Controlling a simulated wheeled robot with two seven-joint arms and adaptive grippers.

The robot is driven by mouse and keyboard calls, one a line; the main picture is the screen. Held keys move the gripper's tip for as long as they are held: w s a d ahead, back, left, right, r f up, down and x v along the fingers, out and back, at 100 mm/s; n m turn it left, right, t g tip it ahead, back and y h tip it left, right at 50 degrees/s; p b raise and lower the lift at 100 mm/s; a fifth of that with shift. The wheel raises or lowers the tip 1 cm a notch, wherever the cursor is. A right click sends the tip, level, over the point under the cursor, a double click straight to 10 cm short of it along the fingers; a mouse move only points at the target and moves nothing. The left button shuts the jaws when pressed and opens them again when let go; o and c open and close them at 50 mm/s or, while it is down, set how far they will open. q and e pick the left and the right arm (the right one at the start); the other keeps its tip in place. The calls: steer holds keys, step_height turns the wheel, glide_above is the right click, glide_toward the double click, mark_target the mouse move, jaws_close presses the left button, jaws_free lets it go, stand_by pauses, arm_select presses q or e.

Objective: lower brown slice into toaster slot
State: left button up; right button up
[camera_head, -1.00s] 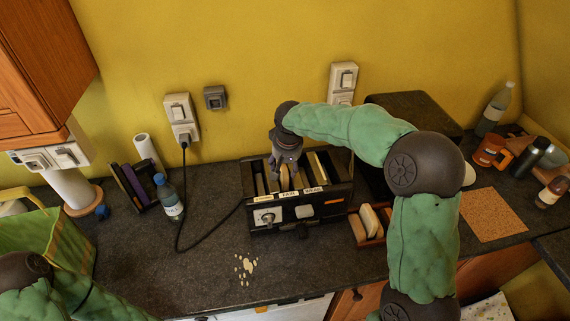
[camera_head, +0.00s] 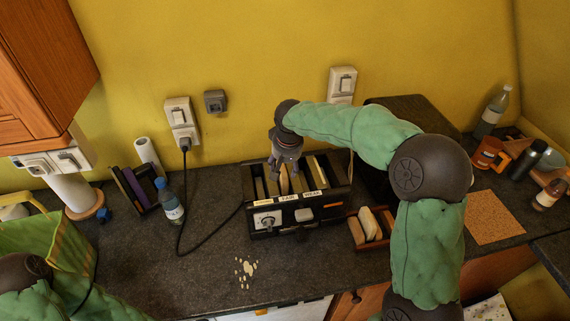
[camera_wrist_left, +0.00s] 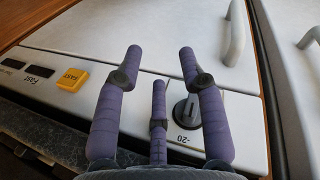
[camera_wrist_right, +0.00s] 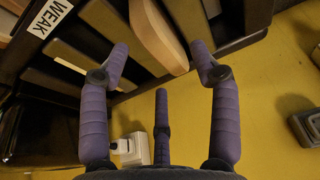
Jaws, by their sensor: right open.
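The black toaster (camera_head: 326,207) stands on the dark counter near the wall, with several long slots and small white labels along its front top edge. A light brown slice (camera_head: 284,182) stands upright in a middle slot, its top part above the toaster's top. It also shows in the right wrist view (camera_wrist_right: 157,38), between the fingertips. My right gripper (camera_head: 285,172) is open above the toaster with its fingers spread around the slice. How deep the slice sits is hidden. My left gripper (camera_wrist_left: 160,65) is open and empty in front of a white appliance front.
A wooden rack (camera_head: 356,231) with a pale slice (camera_head: 370,224) stands right of the toaster. A blue-capped bottle (camera_head: 171,204) and black cord are at the left. Pale spots (camera_head: 245,268) lie on the counter in front. A cork mat (camera_head: 492,216) lies at the right.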

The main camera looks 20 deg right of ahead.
steer(key=shift+s+r, duration=0.15)
steer(key=shift+r, duration=0.3)
steer(key=shift+r, duration=0.1)
steer(key=v, duration=1.1)
steer(key=shift+r, duration=0.4)
steer(key=shift+s+r+p, duration=0.1)
steer(key=shift+p, duration=0.2)
stand_by(0.4)
